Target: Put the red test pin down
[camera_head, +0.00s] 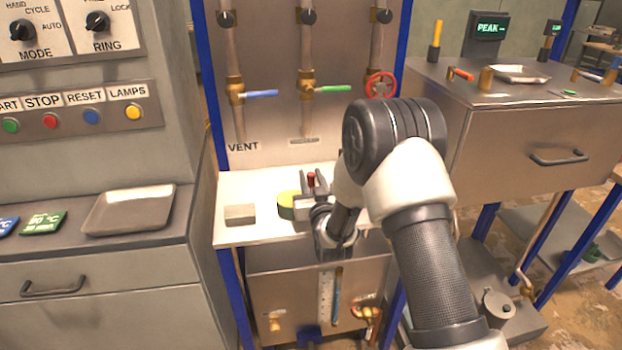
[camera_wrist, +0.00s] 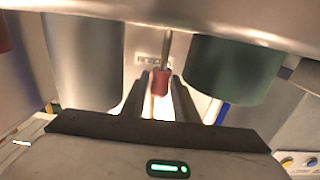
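The red test pin (camera_wrist: 161,82) has a red handle and a thin metal shaft. In the wrist view its handle sits between my fingertips, and the shaft runs toward the top of the picture. In the head view only its red top (camera_head: 311,179) shows, upright between the fingers. My gripper (camera_head: 311,186) is low over the white bench top (camera_head: 260,183) and appears shut on the handle; it also shows in the wrist view (camera_wrist: 161,90). I cannot tell whether the shaft's end touches anything.
A green-yellow round body (camera_head: 287,203) stands close left of my gripper, with a grey block (camera_head: 240,214) farther left. A grey cylinder (camera_wrist: 85,60) flanks the fingers in the wrist view. A metal tray (camera_head: 130,210) lies on the left cabinet. Valve pipes rise behind the bench.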

